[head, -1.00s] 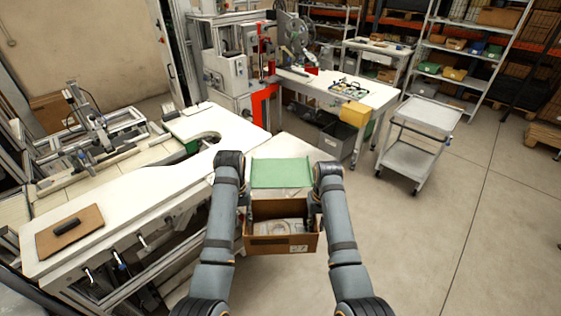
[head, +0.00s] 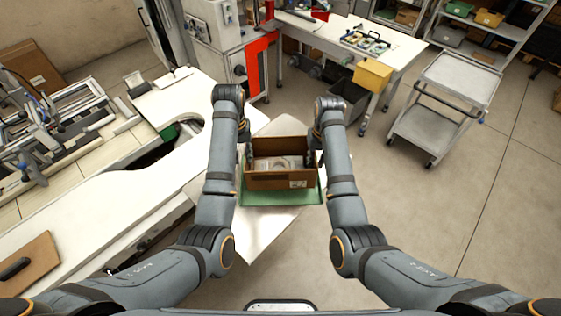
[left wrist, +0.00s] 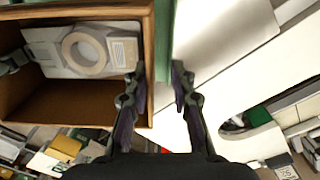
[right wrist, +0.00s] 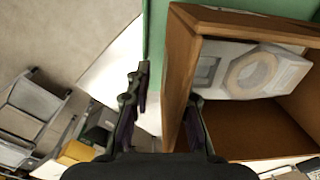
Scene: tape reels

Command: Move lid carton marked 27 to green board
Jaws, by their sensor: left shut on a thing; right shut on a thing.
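The green board lies on a white surface (head: 245,225). A long white bench (head: 110,210) runs along the left with a brown board (head: 28,262) on it. A grey cart (head: 455,85) and a table with a yellow bin (head: 373,74) stand at the back right. The floor on the right is clear.

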